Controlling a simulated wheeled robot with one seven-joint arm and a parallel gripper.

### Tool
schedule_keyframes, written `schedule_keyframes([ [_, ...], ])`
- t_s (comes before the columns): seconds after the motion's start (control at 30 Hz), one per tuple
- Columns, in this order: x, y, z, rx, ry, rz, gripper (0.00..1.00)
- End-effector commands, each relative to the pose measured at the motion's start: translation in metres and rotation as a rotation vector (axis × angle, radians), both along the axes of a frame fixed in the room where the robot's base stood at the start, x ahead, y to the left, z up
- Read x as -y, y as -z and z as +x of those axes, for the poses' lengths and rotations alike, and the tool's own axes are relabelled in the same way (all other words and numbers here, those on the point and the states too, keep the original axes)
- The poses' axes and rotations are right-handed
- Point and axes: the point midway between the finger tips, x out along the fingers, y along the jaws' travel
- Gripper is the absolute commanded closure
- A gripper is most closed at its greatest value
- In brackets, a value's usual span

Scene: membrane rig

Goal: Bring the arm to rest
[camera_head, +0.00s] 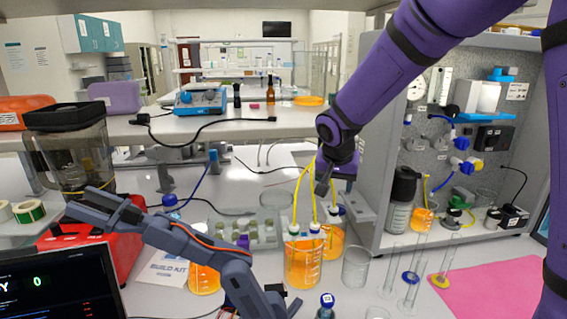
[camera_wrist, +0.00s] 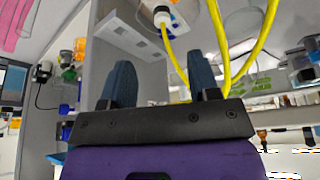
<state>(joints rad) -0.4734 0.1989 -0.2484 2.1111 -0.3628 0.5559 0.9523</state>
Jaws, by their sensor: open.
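My purple arm (camera_head: 385,85) reaches in from the upper right and bends down over the bench. My gripper (camera_head: 323,188) hangs above the bench, left of the grey rig panel. In the wrist view my gripper (camera_wrist: 162,80) shows two dark blue fingers spread apart, with nothing held between them.
The grey rig panel (camera_head: 378,150) stands right of the gripper. A small grey-blue arm (camera_head: 190,238) lies across the left front. A pink mat (camera_head: 495,285) is at right, with glass cylinders beside it.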

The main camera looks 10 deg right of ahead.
Motion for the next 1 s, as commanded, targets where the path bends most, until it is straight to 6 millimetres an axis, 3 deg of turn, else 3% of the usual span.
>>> schedule_keyframes([
  [0.17,0.018,-0.027,-0.024,0.0,-0.022,0.017,0.44],
  [0.53,0.058,-0.087,-0.108,0.003,-0.126,0.047,0.44],
  [1.0,0.085,-0.127,-0.226,0.037,-0.291,0.037,0.44],
])
